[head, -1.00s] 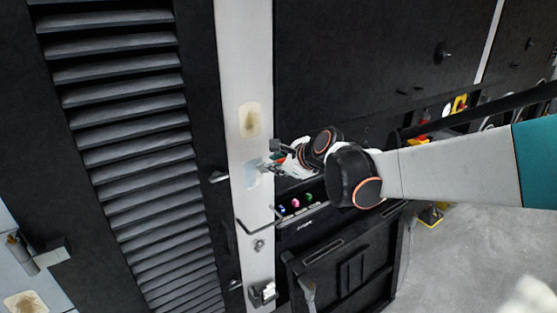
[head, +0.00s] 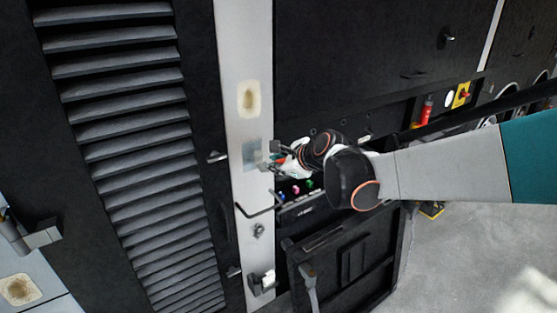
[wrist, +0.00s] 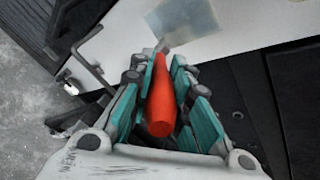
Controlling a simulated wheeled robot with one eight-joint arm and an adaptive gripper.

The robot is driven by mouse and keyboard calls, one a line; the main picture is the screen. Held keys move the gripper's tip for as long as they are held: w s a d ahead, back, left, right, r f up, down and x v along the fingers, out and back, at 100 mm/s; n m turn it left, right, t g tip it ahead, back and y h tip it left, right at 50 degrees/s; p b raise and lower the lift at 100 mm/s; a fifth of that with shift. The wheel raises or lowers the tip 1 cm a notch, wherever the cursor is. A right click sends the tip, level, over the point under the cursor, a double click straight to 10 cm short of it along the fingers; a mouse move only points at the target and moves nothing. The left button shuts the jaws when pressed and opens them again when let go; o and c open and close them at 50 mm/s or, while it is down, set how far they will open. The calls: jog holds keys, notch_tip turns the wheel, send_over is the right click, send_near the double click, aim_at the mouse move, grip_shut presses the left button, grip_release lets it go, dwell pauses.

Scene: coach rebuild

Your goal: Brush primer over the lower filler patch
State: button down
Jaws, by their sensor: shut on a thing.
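The lower filler patch (head: 254,152) is a grey-blue square on the white upright strip (head: 247,45). It also shows at the top of the wrist view as a pale grey-green rectangle (wrist: 186,20). My gripper (head: 279,154) is at the strip's right edge, beside the patch. In the wrist view my gripper (wrist: 165,75) is shut on the orange-red handle of a brush (wrist: 162,105). The brush's narrow head points at the patch's near edge; whether it touches I cannot tell. The upper filler patch (head: 248,98), beige with a brown middle, is above.
Black louvres (head: 120,140) stand left of the strip, with a small handle (head: 217,157) between. A hook (head: 255,210) and a bracket (head: 263,282) stick out below the patch. A black open box (head: 345,265) is at lower right.

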jog(key=shift+f, duration=0.3)
jog(key=s+d, duration=0.3)
jog(key=s, duration=0.2)
jog(key=shift+d, duration=0.2)
dwell(0.5)
jog(key=shift+s+d+p, duration=0.25)
jog(key=shift+s+d, duration=0.2)
jog(key=shift+s, duration=0.2)
jog(key=shift+s+d+p, duration=0.2)
jog(key=shift+s+d, duration=0.2)
jog(key=shift+s, duration=0.2)
jog(key=shift+w+a, duration=0.1)
